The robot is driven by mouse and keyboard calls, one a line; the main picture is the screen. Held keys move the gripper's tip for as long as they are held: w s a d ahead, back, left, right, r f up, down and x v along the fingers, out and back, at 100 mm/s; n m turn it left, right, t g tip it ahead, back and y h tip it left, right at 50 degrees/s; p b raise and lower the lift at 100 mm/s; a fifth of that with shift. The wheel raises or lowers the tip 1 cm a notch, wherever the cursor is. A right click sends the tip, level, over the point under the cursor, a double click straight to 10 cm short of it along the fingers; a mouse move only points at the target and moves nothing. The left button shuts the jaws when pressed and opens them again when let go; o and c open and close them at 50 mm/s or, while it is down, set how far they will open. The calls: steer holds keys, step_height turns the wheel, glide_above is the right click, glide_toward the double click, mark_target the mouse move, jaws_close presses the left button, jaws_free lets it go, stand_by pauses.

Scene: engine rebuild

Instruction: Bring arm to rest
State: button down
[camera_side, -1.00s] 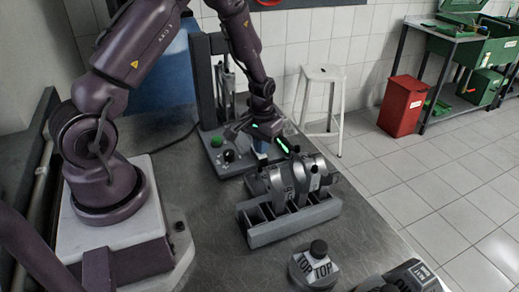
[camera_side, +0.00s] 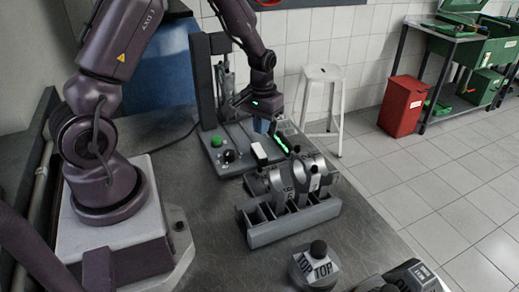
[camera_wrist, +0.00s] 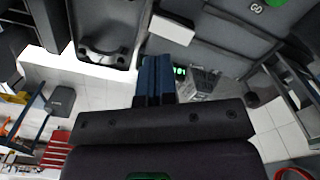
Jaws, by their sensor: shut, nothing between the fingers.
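In the side view, my gripper (camera_side: 262,126) hangs above the press-like station (camera_side: 228,160) in the middle of the bench, its blue fingers pointing down. In the wrist view, the two blue fingers of my gripper (camera_wrist: 154,68) are together with nothing held. My arm reaches out from its base at the left, bent at the elbow above the picture. A small white block (camera_side: 259,153) stands just below and in front of the fingers. It also shows in the wrist view (camera_wrist: 172,29), clear of them.
A grey slotted rack (camera_side: 290,220) holding connecting rods stands in front of the station. The station's upright column (camera_side: 203,85) is close left of my gripper. A round part marked TOP (camera_side: 314,266) lies near the front edge. Bare bench lies left of the rack.

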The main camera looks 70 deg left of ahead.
steer(key=s+d+r+m+t, duration=0.2)
steer(key=s+d+r, duration=0.5)
steer(key=r, duration=0.4)
steer(key=s+d+r+m+t, duration=0.3)
steer(key=s+d+r, duration=0.5)
steer(key=r, duration=0.4)
steer(key=shift+s+r+m+t, duration=0.25)
steer(key=shift+s+m+t, duration=0.05)
steer(key=shift+m, duration=0.2)
